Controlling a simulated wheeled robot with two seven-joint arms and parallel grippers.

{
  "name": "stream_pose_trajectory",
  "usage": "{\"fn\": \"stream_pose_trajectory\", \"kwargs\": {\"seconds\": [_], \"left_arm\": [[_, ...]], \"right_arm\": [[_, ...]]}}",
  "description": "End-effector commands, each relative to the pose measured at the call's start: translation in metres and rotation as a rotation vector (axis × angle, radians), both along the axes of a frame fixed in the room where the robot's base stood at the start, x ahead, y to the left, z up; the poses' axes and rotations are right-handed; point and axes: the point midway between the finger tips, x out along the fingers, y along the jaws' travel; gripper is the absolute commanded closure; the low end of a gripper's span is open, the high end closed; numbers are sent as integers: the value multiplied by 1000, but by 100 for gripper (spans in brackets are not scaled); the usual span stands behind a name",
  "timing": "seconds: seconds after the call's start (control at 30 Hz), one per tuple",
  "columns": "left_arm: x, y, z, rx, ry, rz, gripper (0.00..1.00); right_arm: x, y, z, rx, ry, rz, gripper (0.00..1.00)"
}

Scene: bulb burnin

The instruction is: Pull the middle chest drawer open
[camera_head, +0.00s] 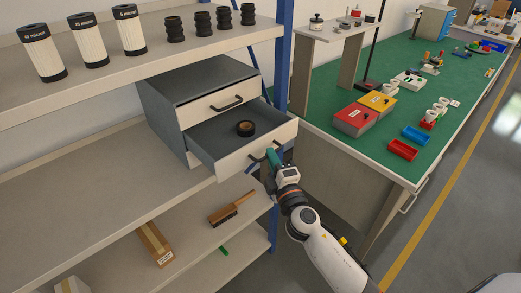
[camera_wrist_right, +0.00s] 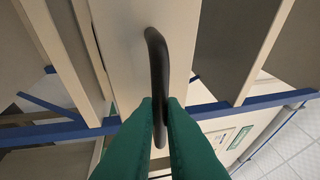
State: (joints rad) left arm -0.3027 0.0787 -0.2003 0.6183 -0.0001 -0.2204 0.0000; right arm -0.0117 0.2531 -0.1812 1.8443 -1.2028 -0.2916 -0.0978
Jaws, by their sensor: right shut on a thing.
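The grey chest (camera_head: 165,108) stands on the middle shelf. Its upper drawer (camera_head: 215,107) is shut and has a black handle. The drawer below it (camera_head: 232,162) stands open, pulled well out, with a dark roll of tape (camera_head: 245,128) inside. My right gripper (camera_head: 268,160) is at this drawer's front, shut on its black handle. In the right wrist view the green fingers (camera_wrist_right: 160,104) close around the lower part of the handle (camera_wrist_right: 154,55), against the pale drawer front (camera_wrist_right: 125,40). My left gripper is not in view.
Cylindrical filters (camera_head: 88,42) and several black parts (camera_head: 204,24) stand on the top shelf. A brush (camera_head: 232,207) and a box (camera_head: 155,243) lie on the lower shelf. A blue rack post (camera_head: 282,55) and a green-topped workbench (camera_head: 335,95) are close on the right.

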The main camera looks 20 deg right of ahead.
Motion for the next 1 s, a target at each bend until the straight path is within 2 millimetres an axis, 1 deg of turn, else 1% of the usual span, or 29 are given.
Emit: {"fn": "stream_pose_trajectory", "kwargs": {"seconds": [0.03, 0.2, 0.4, 0.67, 0.7, 0.77, 0.8, 0.83, 1.0], "left_arm": [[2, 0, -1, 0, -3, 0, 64], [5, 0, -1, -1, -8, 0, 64], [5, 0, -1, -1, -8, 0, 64], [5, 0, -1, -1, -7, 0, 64], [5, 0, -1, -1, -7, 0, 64], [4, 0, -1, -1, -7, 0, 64], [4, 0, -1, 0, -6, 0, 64], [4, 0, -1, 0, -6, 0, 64], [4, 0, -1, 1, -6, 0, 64]], "right_arm": [[-7, -2, -2, -2, 3, 0, 100], [-21, -7, -2, -1, 3, 0, 100], [-26, -9, -1, -1, 2, 0, 100], [-25, -9, -1, -1, 2, 0, 100], [-25, -9, -1, -1, 2, 0, 88], [-25, -9, -1, -1, 2, 0, 78], [-25, -9, -1, -1, 2, 0, 72], [-25, -9, -1, -1, 2, 0, 70], [-25, -9, -1, -1, 1, 0, 70]]}}
